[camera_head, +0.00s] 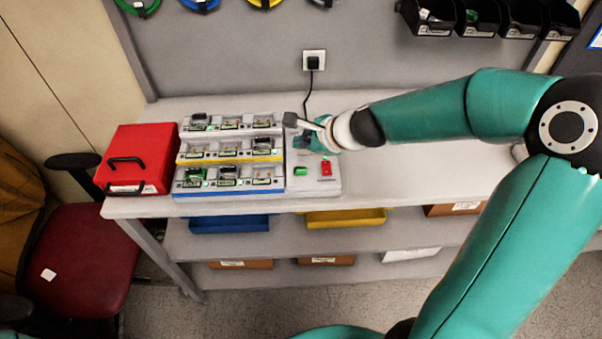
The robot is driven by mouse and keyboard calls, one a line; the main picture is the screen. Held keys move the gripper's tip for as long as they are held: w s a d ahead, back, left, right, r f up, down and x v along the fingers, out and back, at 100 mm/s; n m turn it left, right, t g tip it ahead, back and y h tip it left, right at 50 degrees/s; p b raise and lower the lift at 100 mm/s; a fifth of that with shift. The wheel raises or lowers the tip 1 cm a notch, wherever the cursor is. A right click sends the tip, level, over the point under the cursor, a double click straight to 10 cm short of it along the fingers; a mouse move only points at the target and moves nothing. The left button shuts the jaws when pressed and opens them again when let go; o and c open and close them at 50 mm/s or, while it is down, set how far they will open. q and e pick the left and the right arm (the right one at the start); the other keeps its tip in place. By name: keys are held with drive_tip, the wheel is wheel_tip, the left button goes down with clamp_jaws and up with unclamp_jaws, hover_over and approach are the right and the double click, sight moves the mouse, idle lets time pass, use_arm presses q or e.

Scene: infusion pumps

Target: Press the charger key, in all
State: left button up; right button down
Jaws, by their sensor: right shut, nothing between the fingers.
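A charger (230,192) stands on the table, with three stepped rows of bays edged in white, yellow and blue. Several bays hold small devices, some with green lights. At its right is a light grey panel (313,184) with a green key (301,171) and a red key (326,168) near its front. My right gripper (296,121) is shut and empty over the back of this panel, behind both keys and apart from them. Its wrist hides part of the panel's back. My left gripper is not in view.
A red box (138,160) with dark handles stands left of the charger. A black plug with a cable sits in the wall socket (314,60) behind. Blue (229,224) and yellow (346,218) trays lie on the shelf below. The tabletop (400,180) right of the panel is clear.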

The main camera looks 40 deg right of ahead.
sight(303, 172)
use_arm(q)
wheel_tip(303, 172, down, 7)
drive_tip(key=b, duration=0.6)
use_arm(e)
wheel_tip(303, 172, down, 7)
drive_tip(key=shift+f, duration=0.1)
idle(0.7)
use_arm(q)
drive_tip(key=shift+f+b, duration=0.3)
drive_tip(key=shift+b, duration=0.05)
use_arm(e)
drive_tip(key=shift+f, duration=0.25)
use_arm(q)
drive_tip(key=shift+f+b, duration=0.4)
drive_tip(key=shift+b, duration=0.05)
use_arm(e)
drive_tip(key=shift+f, duration=0.4)
use_arm(q)
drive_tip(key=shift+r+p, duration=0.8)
drive_tip(key=shift+p, duration=0.05)
use_arm(e)
drive_tip(key=shift+r, duration=0.85)
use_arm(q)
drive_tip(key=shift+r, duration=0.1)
use_arm(e)
wheel_tip(303, 172, up, 5)
drive_tip(key=p, duration=0.5)
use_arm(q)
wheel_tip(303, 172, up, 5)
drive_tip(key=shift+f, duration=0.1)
